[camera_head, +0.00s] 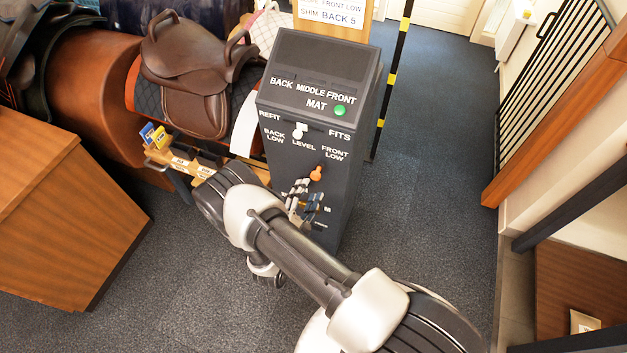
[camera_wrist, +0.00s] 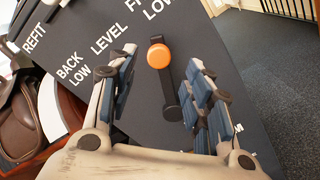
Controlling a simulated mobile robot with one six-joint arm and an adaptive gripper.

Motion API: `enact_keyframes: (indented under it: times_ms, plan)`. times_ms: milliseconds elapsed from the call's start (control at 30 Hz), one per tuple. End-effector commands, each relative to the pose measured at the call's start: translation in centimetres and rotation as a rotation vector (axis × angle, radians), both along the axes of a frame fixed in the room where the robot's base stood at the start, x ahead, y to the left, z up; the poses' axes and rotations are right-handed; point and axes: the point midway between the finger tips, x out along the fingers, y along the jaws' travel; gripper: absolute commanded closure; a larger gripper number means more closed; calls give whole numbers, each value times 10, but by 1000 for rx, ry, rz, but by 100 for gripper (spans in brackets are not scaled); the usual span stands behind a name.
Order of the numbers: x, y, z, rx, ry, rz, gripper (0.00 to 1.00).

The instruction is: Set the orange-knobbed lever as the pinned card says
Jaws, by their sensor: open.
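The orange knob (camera_head: 316,173) sits on a dark lever on the front of a dark grey console (camera_head: 350,190). In the wrist view the orange knob (camera_wrist: 158,56) tops the lever bar (camera_wrist: 172,115), which points toward the FRONT LOW label. LEVEL (camera_wrist: 108,39) and BACK LOW (camera_wrist: 73,69) lie to its left. My gripper (camera_head: 303,190) is open before the panel. In the wrist view its fingers (camera_wrist: 160,78) appear on both sides of the lever, no contact visible.
A small white knob (camera_head: 299,131) sits between REFIT and FITS. A green light (camera_head: 340,110) shows beside MAT. A brown saddle (camera_head: 190,75) stands left of the console, a wooden cabinet (camera_head: 60,215) at far left. Carpet (camera_head: 430,160) is clear to the right.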

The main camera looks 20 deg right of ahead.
Motion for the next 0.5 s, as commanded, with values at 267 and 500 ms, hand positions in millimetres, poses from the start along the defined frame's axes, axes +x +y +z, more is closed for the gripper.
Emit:
enact_keyframes:
  times_ms: [267, 500]
  plan:
    - [-34, 25, 0, 0, 2, 2, 54]
    - [-40, 28, 0, 0, 1, -2, 54]
